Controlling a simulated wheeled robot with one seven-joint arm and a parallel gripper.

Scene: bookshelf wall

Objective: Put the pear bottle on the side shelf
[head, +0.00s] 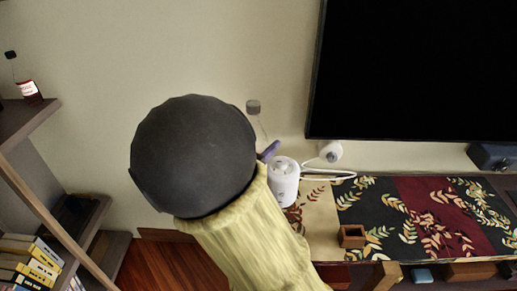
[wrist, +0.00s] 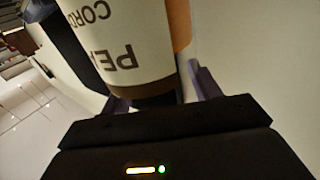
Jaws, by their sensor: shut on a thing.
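The pear bottle (wrist: 125,40) fills the upper middle of the wrist view, its pale label showing "PEA" and "CORD" upside down. My gripper (wrist: 160,92) is shut on it, with one purple finger on each side. In the head view, the bottle's grey cap and clear neck (head: 253,107) rise beside my dark round arm joint, which hides its lower part. One purple finger of my gripper (head: 268,151) shows next to it. The side shelf (head: 22,119) is at the far left, apart from the bottle.
Books (head: 35,257) fill a lower level. A long cabinet with a leaf-patterned runner (head: 430,215) and a small wooden box (head: 351,236) is at right, under a wall screen (head: 420,70). Bare wall lies between shelf and bottle.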

